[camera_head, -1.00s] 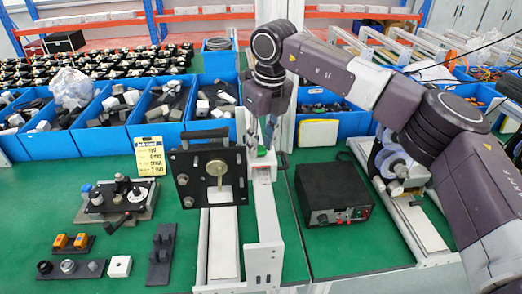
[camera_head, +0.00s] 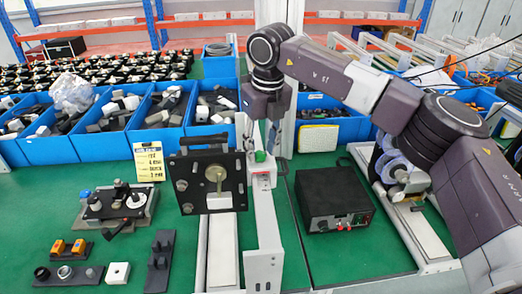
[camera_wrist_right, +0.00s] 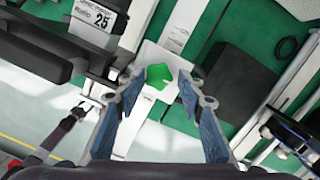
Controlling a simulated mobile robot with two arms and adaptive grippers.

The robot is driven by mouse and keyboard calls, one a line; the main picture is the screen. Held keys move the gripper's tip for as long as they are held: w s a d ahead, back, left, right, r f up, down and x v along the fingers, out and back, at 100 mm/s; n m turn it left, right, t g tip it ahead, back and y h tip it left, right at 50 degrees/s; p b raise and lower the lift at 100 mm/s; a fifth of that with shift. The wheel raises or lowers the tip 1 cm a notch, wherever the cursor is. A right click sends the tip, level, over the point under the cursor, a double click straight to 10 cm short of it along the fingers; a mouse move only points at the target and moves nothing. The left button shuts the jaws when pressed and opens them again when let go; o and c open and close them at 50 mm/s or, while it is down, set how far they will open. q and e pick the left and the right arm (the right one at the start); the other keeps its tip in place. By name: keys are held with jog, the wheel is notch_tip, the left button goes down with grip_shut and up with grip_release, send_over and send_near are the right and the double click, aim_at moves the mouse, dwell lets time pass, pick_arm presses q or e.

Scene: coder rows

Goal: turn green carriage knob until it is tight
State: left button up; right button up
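The green carriage knob (camera_head: 259,156) sits on a pale block on the narrow upright rail, right of a black plate. In the right wrist view the knob (camera_wrist_right: 159,77) is a green lobed shape on a white block. My right gripper (camera_head: 262,146) points down over the knob in the head view. In the wrist view my right gripper (camera_wrist_right: 159,84) is open, with one finger on each side of the knob and visible gaps between. I cannot tell how far above the knob the fingertips are. My left gripper is not in view.
The black plate (camera_head: 196,193) with a brass disc stands close left of the knob. A black power box (camera_head: 333,197) is to the right. Blue bins (camera_head: 106,142) of parts line the back. Small fixtures lie on the green mat at left.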

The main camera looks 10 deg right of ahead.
jog(key=r, duration=0.1)
jog(key=r+p, duration=0.1)
jog(key=r, duration=0.1)
jog(key=shift+a, duration=0.25)
jog(key=shift+d+r+p, duration=0.15)
jog(key=shift+r+p, duration=0.7)
jog(key=shift+r, duration=0.05)
jog(key=shift+f, duration=0.1)
